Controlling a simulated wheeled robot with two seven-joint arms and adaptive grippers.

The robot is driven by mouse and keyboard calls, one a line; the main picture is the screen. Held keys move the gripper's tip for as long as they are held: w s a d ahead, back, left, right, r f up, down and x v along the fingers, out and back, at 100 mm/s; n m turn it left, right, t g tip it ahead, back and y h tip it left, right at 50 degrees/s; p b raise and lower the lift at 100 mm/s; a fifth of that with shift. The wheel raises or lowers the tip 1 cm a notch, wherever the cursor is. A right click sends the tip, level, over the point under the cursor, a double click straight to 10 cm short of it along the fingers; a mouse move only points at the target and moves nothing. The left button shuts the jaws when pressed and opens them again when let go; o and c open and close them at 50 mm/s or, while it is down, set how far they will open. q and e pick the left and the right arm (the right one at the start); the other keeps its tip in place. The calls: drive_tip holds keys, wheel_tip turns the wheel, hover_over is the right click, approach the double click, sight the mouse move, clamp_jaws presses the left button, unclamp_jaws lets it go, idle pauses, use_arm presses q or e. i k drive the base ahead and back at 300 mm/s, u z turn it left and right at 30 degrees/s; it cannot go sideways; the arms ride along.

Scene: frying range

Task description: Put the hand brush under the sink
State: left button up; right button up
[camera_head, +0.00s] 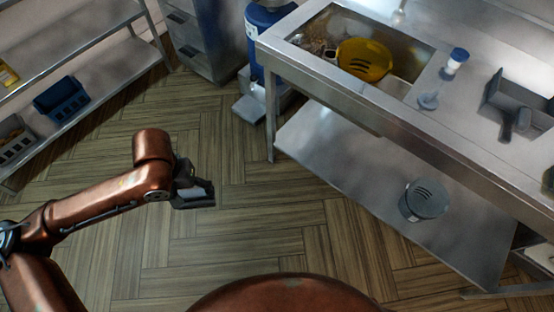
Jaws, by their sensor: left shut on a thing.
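My left gripper (196,195) is at left centre, above the wood floor. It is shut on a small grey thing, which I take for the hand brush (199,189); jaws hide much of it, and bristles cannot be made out. The steel sink (372,58) is set in the counter at upper right and holds a yellow colander (364,60). Under it is a steel lower shelf (330,155), with bare room on its left part. The gripper is left of this shelf and apart from it. My right gripper is not in view.
A grey round container (424,199) stands on the lower shelf's right part. A counter leg (269,115) stands at the shelf's left corner. A blue container (262,35) is behind it. A rack with a blue basket (62,98) is at left. The middle floor is clear.

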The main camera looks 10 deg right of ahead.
sight(376, 189)
drive_tip(key=k, duration=0.7)
drive_tip(key=z, duration=1.3)
drive_tip(key=i, duration=0.5)
drive_tip(key=z, duration=3.4)
drive_tip(key=k, duration=1.2)
drive_tip(key=u, duration=2.05)
